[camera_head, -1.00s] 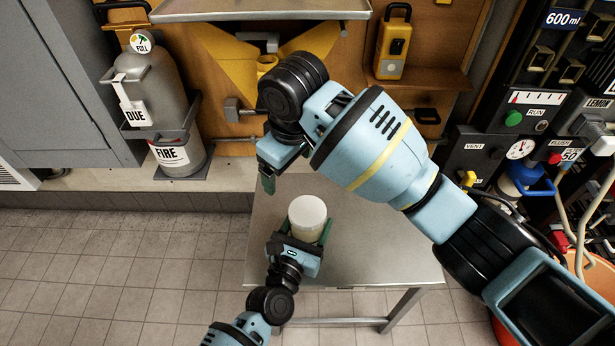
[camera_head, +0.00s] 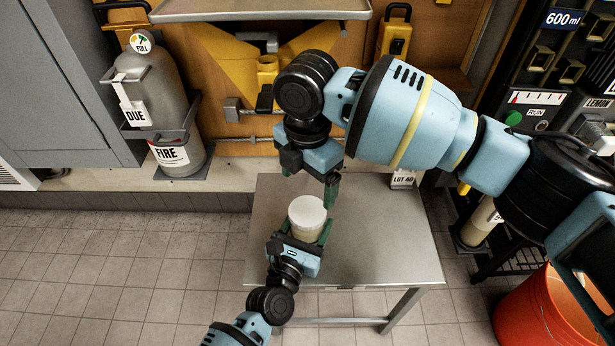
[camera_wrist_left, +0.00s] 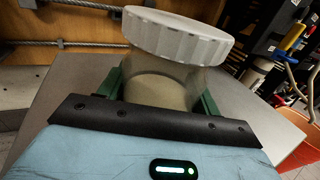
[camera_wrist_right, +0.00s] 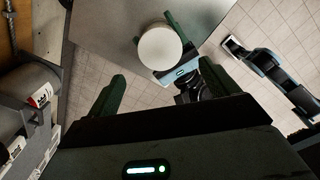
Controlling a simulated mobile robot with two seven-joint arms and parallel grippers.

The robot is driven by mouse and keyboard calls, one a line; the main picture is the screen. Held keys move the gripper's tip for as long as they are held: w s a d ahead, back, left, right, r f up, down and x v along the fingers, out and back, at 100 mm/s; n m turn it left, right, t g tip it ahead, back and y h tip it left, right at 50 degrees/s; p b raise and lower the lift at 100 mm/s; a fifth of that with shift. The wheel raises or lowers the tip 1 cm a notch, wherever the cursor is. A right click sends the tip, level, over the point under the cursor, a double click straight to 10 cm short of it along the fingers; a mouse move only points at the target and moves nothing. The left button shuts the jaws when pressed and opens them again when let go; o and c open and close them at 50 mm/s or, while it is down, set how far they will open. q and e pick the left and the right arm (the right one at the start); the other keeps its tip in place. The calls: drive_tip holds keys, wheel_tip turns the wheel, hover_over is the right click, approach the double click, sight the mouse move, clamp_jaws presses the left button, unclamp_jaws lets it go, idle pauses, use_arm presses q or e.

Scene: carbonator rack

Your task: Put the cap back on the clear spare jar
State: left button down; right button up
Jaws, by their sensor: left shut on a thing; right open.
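The jar (camera_wrist_left: 158,85) has a see-through, beige-looking body and stands roughly upright. A white ribbed cap (camera_head: 307,212) sits on its mouth; I cannot tell how tightly. The cap also shows large in the left wrist view (camera_wrist_left: 178,38). My left gripper (camera_head: 301,238) is shut on the jar body, below the cap, over the metal table (camera_head: 385,245). My right gripper (camera_head: 310,182) is open and empty, above and just beyond the jar. In the right wrist view the cap (camera_wrist_right: 160,47) lies ahead of the open fingers, apart from them.
A card marked LOT 4D (camera_head: 403,181) is at the table's far right corner. A grey cylinder (camera_head: 150,90) stands at the left, a dispenser panel (camera_head: 560,75) at the right. An orange bucket (camera_head: 540,320) is on the floor. The table's right side is clear.

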sight(308, 210)
idle(0.3)
drive_tip(key=shift+f, duration=4.05)
drive_tip(key=c, duration=1)
drive_tip(key=m, duration=0.5)
drive_tip(key=o, duration=1.1)
drive_tip(key=shift+r, duration=0.1)
drive_tip(key=shift+r, duration=2.2)
drive_tip(key=shift+c, duration=0.5)
